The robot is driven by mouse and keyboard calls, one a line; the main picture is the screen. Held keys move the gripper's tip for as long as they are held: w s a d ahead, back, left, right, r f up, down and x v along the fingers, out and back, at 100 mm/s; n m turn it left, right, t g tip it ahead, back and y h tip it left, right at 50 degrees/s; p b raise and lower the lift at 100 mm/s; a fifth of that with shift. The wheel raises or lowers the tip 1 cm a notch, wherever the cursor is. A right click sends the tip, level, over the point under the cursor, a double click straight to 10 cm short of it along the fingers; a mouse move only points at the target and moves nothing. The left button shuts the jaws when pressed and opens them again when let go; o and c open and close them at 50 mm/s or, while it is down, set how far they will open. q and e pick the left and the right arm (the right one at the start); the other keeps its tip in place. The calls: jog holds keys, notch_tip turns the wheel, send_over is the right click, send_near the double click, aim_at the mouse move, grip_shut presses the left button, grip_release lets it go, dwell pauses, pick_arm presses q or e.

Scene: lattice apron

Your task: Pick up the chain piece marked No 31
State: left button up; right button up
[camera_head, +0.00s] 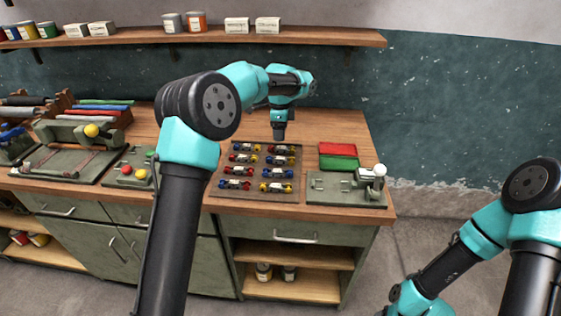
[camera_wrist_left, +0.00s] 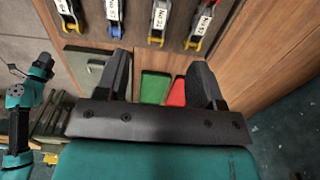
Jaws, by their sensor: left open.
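Several short chain pieces (camera_head: 276,187) lie in two columns on a flat board (camera_head: 246,208), with red, yellow or blue ends and white number tags. In the left wrist view, some chain pieces (camera_wrist_left: 158,20) show at the top edge, cut off. My left gripper (camera_wrist_left: 160,82) is open and empty. In the head view it points down over the back of the board, its fingertips (camera_head: 279,135) near the back row. My right arm is at the lower right; its jaws cannot be made out.
Red (camera_head: 341,148) and green (camera_head: 338,163) trays lie right of the board. A green fixture (camera_head: 345,193) with a white ball knob stands at the bench's right end. Other fixtures and coloured bars (camera_head: 103,111) fill the left. A shelf (camera_head: 200,38) runs above.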

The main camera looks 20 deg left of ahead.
pick_arm(q)
send_over(281, 157)
notch_tip(281, 157, down, 7)
jog(key=shift+s+a+f, duration=0.1)
jog(key=shift+s+a, duration=0.05)
jog(key=shift+f, duration=2.6)
jog(key=shift+c, duration=0.2)
grip_shut()
jog(key=shift+r, duration=0.15)
